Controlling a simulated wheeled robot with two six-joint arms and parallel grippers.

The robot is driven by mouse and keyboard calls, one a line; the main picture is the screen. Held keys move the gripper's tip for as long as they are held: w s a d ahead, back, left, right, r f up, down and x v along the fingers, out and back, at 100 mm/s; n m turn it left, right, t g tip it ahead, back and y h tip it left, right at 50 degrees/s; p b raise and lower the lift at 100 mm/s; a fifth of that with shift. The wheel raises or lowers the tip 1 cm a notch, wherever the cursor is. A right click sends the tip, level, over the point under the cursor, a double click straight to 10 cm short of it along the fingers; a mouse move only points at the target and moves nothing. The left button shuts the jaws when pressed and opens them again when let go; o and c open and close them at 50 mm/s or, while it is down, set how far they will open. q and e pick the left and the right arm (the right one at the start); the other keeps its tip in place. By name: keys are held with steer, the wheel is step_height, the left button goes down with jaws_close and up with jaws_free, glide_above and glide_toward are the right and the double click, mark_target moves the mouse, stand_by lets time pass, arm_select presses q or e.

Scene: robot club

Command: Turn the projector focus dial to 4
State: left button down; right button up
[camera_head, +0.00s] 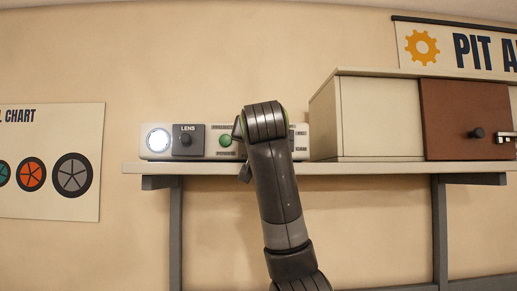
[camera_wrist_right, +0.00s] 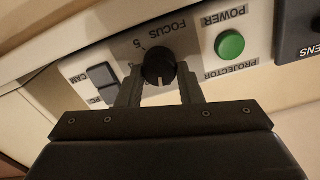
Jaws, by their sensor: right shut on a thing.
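The projector (camera_head: 217,155) is a white box on a wall shelf, with a bright lens at its left end. Its black focus dial (camera_wrist_right: 158,66) shows in the right wrist view, where the panel appears upside down. My right gripper (camera_wrist_right: 159,84) is shut on the dial, one finger on each side. I cannot read the dial's setting. In the head view my right arm hides the dial. My left gripper is not in view.
A green power button (camera_wrist_right: 229,45) is beside the dial, and it also shows in the head view (camera_head: 225,141). A black LENS cover or panel (camera_head: 188,140) is farther left. Dark switches (camera_wrist_right: 102,76) are on the dial's other side. A cabinet (camera_head: 380,118) stands right on the shelf (camera_head: 350,168).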

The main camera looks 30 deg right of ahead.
steer(key=shift+d+f+m+b, duration=0.15)
steer(key=shift+m+b, duration=2.05)
steer(key=shift+m, duration=2)
steer(key=shift+a+f+m+b, duration=0.1)
steer(key=shift+m+b, duration=2.1)
steer(key=shift+m, duration=2)
steer(key=o, duration=0.9)
steer(key=shift+s+d, duration=0.1)
steer(key=shift+o, duration=0.2)
steer(key=shift+s, duration=0.1)
